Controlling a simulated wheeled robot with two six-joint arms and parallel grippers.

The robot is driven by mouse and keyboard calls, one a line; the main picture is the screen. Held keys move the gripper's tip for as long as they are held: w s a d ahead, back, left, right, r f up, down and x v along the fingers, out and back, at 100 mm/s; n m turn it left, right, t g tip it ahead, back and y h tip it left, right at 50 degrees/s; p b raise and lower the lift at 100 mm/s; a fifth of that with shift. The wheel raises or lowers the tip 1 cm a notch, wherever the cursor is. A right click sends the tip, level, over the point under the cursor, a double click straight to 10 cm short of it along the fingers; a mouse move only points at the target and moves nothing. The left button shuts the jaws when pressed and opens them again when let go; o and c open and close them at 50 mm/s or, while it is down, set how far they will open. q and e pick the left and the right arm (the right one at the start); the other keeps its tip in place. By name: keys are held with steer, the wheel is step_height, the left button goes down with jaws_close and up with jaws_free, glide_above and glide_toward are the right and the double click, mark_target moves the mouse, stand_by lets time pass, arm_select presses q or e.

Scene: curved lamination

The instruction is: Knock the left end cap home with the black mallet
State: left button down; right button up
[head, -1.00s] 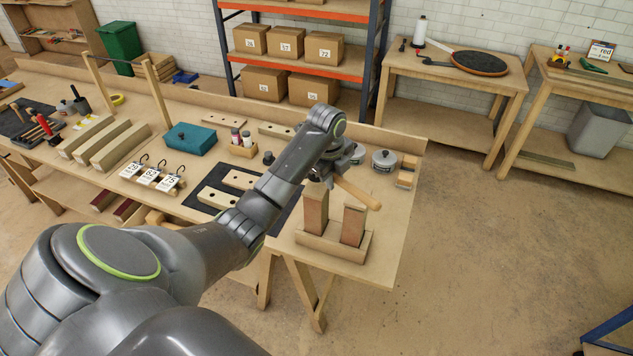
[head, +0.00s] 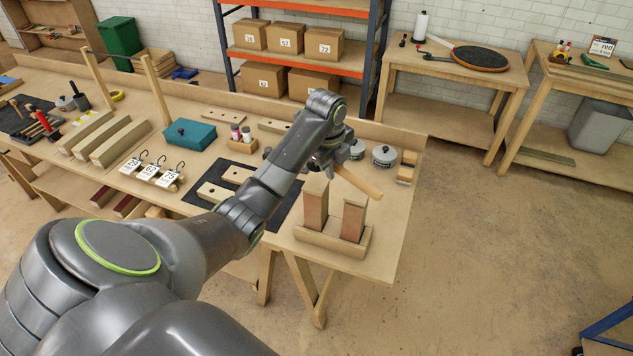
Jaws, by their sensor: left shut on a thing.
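My left gripper (head: 330,163) is shut on the wooden handle (head: 358,181) of a mallet, above the right end of the bench. The handle sticks out to the lower right. The mallet's black head is not clear in this view; my gripper and wrist cover that area. Below stands a wooden base (head: 325,246) with two upright wooden blocks. The left block (head: 314,208) rises to just under the gripper and looks taller than the right block (head: 353,220). I cannot make out a separate left end cap or its gap. My right gripper is not in view.
Round tins (head: 384,156) and small wood pieces (head: 406,167) lie behind the blocks. A dark mat (head: 203,197) with drilled strips lies left, partly behind my arm. A teal box (head: 190,135) stands farther left. The bench's right corner (head: 385,255) is bare.

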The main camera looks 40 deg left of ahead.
arm_select(q)
step_height(320, 180, down, 2)
steer(key=shift+s+f, duration=0.1)
stand_by(0.6)
steer(key=shift+w+r, duration=0.2)
steer(key=shift+r, duration=0.3)
steer(key=shift+s+r, duration=0.15)
steer(key=shift+r, duration=0.5)
